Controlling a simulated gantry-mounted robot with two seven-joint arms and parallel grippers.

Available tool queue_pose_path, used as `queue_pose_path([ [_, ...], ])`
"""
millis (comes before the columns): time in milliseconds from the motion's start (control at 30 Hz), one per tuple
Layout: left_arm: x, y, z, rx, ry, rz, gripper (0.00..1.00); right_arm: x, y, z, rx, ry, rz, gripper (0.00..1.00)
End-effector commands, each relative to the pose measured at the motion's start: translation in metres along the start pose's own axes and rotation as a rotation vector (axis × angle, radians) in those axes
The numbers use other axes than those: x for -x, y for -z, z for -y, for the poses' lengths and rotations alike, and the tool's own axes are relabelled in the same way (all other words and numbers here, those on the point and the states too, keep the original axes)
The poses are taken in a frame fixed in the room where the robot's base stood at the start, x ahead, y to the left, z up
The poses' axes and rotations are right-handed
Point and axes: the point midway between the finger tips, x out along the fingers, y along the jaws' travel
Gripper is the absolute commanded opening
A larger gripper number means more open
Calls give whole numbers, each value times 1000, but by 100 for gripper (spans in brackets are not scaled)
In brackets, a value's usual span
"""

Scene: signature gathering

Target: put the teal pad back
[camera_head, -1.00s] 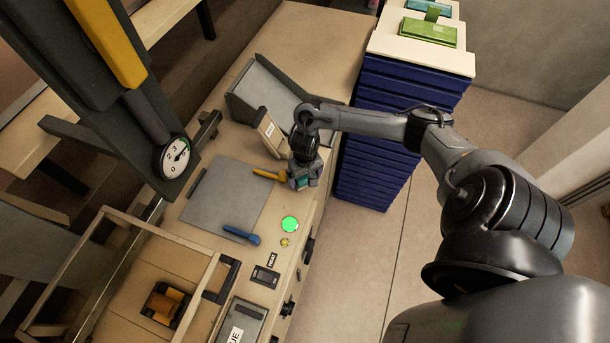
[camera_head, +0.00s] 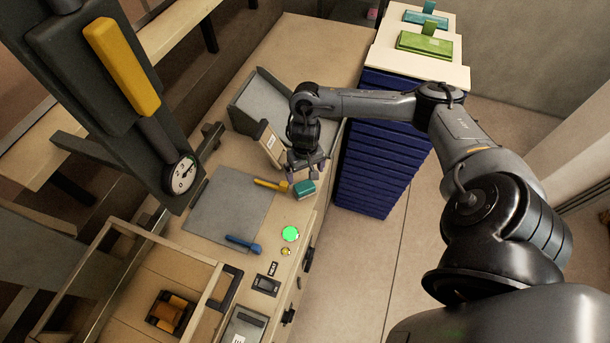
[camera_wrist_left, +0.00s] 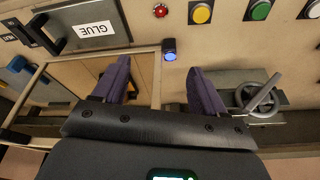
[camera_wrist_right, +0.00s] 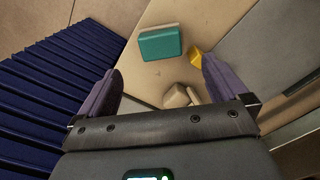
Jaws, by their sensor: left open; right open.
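The teal pad (camera_head: 305,189) lies on the bench near its right edge, beside the yellow-handled tool (camera_head: 270,185). It also shows in the right wrist view (camera_wrist_right: 161,43), lying flat on the wooden top beyond the fingers. My right gripper (camera_head: 305,172) is open and empty, just behind the pad and apart from it; its spread fingers also show in the right wrist view (camera_wrist_right: 160,85). My left gripper (camera_wrist_left: 160,75) is open and empty in the left wrist view, over a wooden frame and a row of buttons; it is not visible in the head view.
A grey sloped tray (camera_head: 265,100) and a tilted labelled block (camera_head: 270,143) stand behind the pad. A grey mat (camera_head: 228,205), a blue-handled tool (camera_head: 243,244) and a lit green button (camera_head: 290,233) are nearby. A blue drawer stack (camera_head: 375,165) stands to the right.

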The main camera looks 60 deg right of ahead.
Motion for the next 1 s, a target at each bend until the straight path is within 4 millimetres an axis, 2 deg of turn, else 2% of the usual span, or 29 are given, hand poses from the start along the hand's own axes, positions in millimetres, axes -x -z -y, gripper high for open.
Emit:
queue_pose_path([
  [33, 4, 1, 0, 1, -1, 0, 72, 9, 1, 0, 2, 0, -4, 100],
  [200, 7, 2, 0, 1, -1, 0, 72, 19, 0, 0, 1, 0, -1, 100],
  [767, 7, 1, 3, -12, 9, 2, 72, 19, -2, -1, 0, -3, 4, 100],
  [867, 7, 1, 3, -12, 9, 2, 72, 10, -11, -7, 2, -17, 27, 100],
  [967, 8, 2, 3, -11, 9, 2, 72, -12, -37, -6, 15, -28, 83, 100],
  [1000, 8, 2, 3, -11, 8, 2, 72, -23, -51, -4, 22, -28, 115, 100],
])
